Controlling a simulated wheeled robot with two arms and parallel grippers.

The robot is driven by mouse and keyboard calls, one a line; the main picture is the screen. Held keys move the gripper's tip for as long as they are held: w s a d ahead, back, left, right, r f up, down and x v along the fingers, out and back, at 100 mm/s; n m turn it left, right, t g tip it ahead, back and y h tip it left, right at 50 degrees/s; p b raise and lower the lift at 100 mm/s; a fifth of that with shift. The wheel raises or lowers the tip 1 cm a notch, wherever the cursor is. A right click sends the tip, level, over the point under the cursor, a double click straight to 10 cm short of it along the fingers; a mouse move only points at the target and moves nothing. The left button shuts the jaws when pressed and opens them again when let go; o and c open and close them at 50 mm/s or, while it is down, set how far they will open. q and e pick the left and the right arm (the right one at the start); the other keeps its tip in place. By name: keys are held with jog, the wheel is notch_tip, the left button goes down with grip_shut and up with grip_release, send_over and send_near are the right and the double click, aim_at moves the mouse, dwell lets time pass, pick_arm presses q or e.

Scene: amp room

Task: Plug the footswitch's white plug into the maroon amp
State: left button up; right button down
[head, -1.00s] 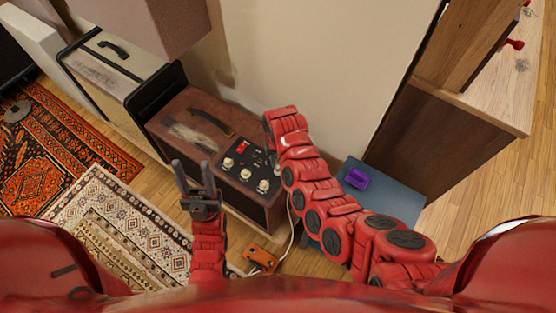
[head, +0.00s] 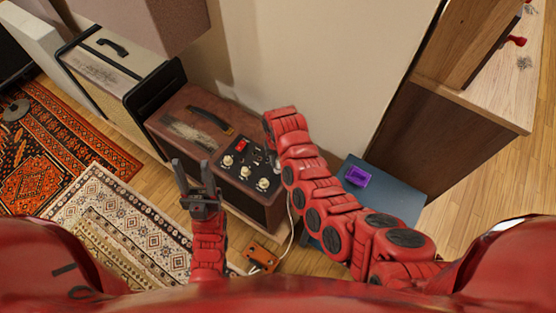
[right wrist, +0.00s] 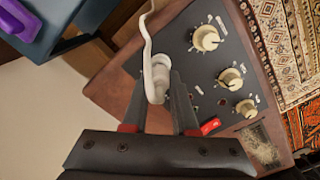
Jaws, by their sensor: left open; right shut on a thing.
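The maroon amp (head: 182,108) stands against the wall in the head view, its dark control panel (head: 240,168) with cream knobs facing up. My right gripper is hidden by its own arm there. In the right wrist view my right gripper (right wrist: 162,76) is shut on the white plug (right wrist: 160,72), over the edge of the amp's panel (right wrist: 206,62). I cannot tell whether the plug touches the panel, and the socket is not clear. The orange footswitch (head: 262,257) lies on the floor in front of the amp, with a white cable (head: 291,225) running up from it. My left gripper (head: 193,167) is open and empty in front of the amp.
A cream amp (head: 105,65) stands left of the maroon one. A blue box (head: 400,200) with a purple object (head: 357,176) on it stands to the right, beside a wooden cabinet (head: 425,140). Patterned rugs (head: 115,215) cover the floor at left.

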jog(key=shift+f, duration=0.3)
jog(key=c, duration=0.6)
grip_release()
jog(key=shift+r, duration=0.1)
notch_tip(320, 180, up, 9)
jog(key=shift+f+b, duration=0.1)
jog(key=shift+b, duration=0.2)
notch_tip(320, 180, up, 8)
jog(key=p, duration=0.5)
jog(key=shift+r, duration=0.25)
